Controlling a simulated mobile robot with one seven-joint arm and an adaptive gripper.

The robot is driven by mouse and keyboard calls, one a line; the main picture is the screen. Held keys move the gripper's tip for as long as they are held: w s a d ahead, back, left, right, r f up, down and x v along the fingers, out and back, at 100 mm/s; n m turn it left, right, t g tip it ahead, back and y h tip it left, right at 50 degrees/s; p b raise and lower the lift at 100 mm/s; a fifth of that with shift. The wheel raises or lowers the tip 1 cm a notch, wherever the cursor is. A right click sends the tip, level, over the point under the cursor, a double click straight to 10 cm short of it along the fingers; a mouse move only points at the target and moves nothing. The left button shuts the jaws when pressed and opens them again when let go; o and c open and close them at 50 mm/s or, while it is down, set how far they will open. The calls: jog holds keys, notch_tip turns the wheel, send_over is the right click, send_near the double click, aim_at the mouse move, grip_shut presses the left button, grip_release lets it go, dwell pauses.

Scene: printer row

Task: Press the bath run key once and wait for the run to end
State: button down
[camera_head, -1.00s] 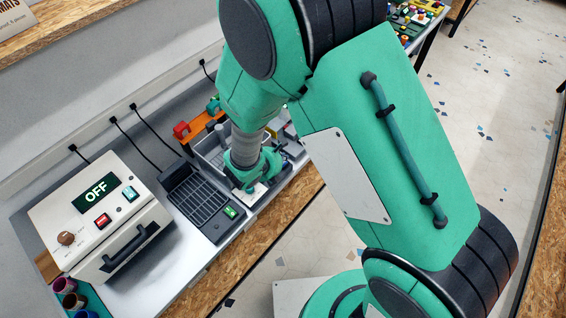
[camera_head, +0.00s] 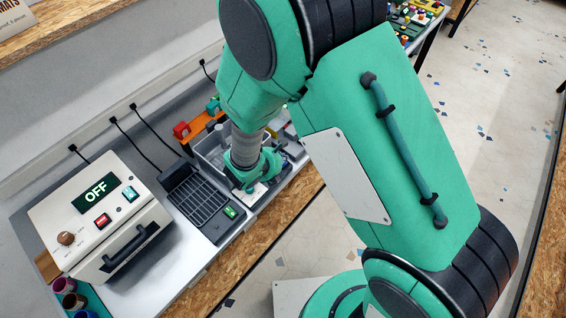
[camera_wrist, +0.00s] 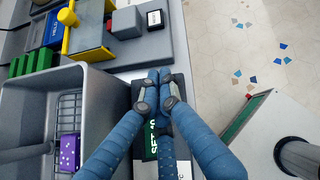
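The bath is a grey open tank (camera_wrist: 35,82), seen at left in the wrist view with a wire basket (camera_wrist: 66,110) and a purple piece (camera_wrist: 69,152) inside. A front panel with a dark green display (camera_wrist: 150,143) reading "SET" lies beside the tank, partly covered by my fingers. My gripper (camera_wrist: 159,82) has its blue fingers drawn together over this panel, with nothing seen between them. In the head view my gripper (camera_head: 252,182) points down at the bath's front edge. The run key is not identifiable; my fingers may hide it. Contact cannot be told.
A white box (camera_head: 132,235) with an "OFF" display stands at left. A black ribbed unit (camera_head: 196,203) with a green-lit key sits between it and the bath. In the wrist view, a yellow-handled fixture (camera_wrist: 88,35) and a grey block (camera_wrist: 126,22) stand beyond the tank.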

jog(key=shift+f+b, duration=0.55)
jog(key=shift+f, duration=0.2)
dwell(0.8)
jog(key=shift+r, duration=0.2)
jog(key=shift+r+p, duration=0.6)
jog(key=shift+p, duration=0.05)
jog(key=shift+r, duration=0.15)
jog(key=shift+r+p, duration=1.95)
jog(key=shift+r, duration=0.4)
